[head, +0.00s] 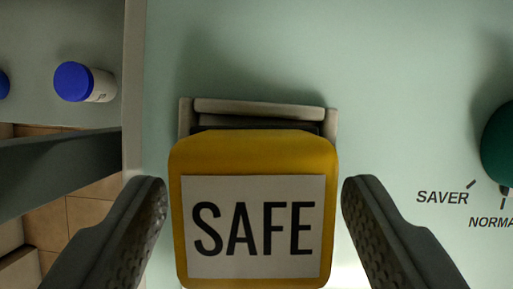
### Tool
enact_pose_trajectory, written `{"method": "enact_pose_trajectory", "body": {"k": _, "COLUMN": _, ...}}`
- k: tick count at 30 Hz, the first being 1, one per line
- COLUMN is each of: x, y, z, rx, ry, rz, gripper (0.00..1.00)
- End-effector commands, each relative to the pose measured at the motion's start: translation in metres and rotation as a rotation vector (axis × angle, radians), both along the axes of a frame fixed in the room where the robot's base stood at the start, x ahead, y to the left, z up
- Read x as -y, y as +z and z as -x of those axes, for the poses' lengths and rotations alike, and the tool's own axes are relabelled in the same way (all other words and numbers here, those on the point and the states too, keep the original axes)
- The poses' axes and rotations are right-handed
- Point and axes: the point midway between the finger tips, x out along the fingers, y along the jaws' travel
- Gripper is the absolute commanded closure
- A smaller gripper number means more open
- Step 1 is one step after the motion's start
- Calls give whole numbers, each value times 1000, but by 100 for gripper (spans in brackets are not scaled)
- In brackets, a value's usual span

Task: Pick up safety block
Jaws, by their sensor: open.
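The safety block (254,158) is a yellow block with a white label reading "SAFE". It shows in the lower middle of the head view, against a grey bracket (258,108) on a pale green panel. The bottom edge of the block lies close to the picture's lower edge. My gripper (254,190) is open, with one dark finger on the left of the block and one on the right. Narrow gaps show between the block and each fingertip. I cannot tell how deep the fingers are relative to the block.
The pale green panel (400,70) is bare above and to the right. A dark green knob (500,145) with "SAVER" and "NORMAL" markings is at the right edge. A blue-capped white bottle (85,82) lies on a grey surface at left. Tiled floor (75,205) shows lower left.

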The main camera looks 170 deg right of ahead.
Motion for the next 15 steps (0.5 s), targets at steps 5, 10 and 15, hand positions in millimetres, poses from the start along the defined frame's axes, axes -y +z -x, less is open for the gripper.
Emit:
{"method": "enact_pose_trajectory", "body": {"k": 5, "x": 0, "y": 0, "z": 0, "rx": 0, "ry": 0, "rz": 0, "gripper": 56}}
{"method": "enact_pose_trajectory", "body": {"k": 10, "x": 0, "y": 0, "z": 0, "rx": 0, "ry": 0, "rz": 0, "gripper": 86}}
{"method": "enact_pose_trajectory", "body": {"k": 15, "x": 0, "y": 1, "z": 0, "rx": 0, "ry": 0, "rz": 0, "gripper": 86}}
